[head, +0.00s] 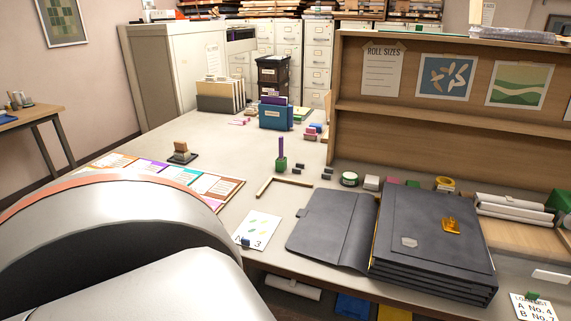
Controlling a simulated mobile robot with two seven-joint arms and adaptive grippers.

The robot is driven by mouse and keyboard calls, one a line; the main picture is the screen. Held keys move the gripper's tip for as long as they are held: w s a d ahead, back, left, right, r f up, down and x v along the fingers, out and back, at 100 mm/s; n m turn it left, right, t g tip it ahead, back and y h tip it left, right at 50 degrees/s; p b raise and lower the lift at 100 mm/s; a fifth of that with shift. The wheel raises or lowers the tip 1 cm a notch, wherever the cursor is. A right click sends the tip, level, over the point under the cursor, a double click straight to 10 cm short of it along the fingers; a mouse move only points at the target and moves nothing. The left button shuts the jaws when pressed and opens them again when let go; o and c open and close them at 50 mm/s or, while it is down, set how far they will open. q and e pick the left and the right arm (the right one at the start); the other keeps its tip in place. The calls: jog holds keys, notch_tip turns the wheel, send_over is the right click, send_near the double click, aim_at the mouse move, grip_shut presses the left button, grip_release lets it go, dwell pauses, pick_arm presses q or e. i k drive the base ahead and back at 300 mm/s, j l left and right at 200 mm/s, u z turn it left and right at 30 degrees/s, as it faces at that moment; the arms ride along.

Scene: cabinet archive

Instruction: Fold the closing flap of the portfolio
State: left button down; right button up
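The dark grey portfolio (428,205) lies on the table at the lower right, with several stacked layers showing at its front edge. Its closing flap (330,228) is spread open flat to the left, with a small tab on its far left edge. A small orange piece (451,227) and a light grey patch (409,242) are on the portfolio's top. A large silver and orange arm link of mine fills the lower left. Neither gripper shows in this view.
A sheet marked No. 3 (257,229) lies left of the flap, with a wooden corner piece (275,184) behind it. A tape roll (349,179) and small blocks stand behind the portfolio, before a wooden shelf (400,130). The table's middle (225,155) is mostly clear.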

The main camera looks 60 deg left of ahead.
aim_at(320, 233)
jog(key=k+j+u, duration=0.2)
jog(key=j, duration=0.25)
jog(key=k+j+u, duration=0.15)
jog(key=j, duration=0.3)
jog(key=j+u, duration=0.2)
jog(key=j, duration=0.25)
jog(key=k+j+u, duration=0.15)
jog(key=j, duration=0.35)
